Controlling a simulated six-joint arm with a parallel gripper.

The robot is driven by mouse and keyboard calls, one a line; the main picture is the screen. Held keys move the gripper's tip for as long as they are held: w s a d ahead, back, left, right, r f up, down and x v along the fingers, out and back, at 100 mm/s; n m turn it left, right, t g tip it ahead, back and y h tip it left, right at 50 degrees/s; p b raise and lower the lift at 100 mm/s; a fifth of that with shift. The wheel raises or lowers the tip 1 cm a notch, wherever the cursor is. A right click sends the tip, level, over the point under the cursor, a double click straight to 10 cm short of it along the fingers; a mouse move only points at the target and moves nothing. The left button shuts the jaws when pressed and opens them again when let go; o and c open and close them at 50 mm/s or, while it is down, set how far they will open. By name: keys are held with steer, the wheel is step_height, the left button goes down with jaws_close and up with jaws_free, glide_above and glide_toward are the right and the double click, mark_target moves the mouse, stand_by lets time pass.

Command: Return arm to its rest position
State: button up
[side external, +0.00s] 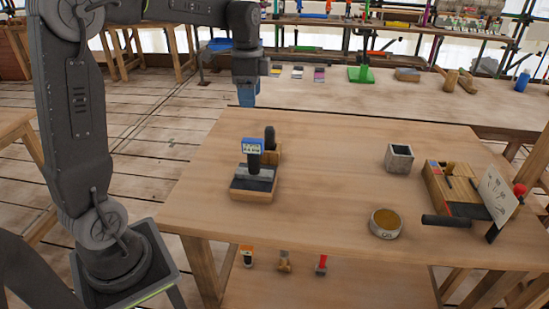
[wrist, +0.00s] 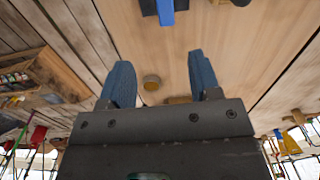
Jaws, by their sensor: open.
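My gripper (side external: 246,93) hangs with its blue fingers pointing down, close to the table's back left edge in the side view. In the wrist view its two blue fingers (wrist: 159,62) stand well apart, with nothing held between them. It is apart from the wooden stand (side external: 253,192) with a dark top, which bears an upright dark piece with a blue head (side external: 253,146). A blue part (wrist: 166,12) shows at the top edge of the wrist view.
The wooden worktable (side external: 320,160) has a clear middle. A grey square cup (side external: 399,158), a round tin (side external: 385,223) and a wooden block with tools and a white card (side external: 494,193) stand at the right. A cluttered bench (side external: 330,95) lies behind.

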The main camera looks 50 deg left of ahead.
steer(key=s+d+f+n+t, duration=0.1)
steer(key=s+d+n+t, duration=0.4)
steer(key=s+d, duration=1)
steer(key=s+n, duration=0.3)
steer(key=shift+s+n, duration=0.3)
steer(key=shift+d+f, duration=0.1)
stand_by(0.5)
steer(key=o, duration=0.6)
steer(key=shift+o, duration=0.2)
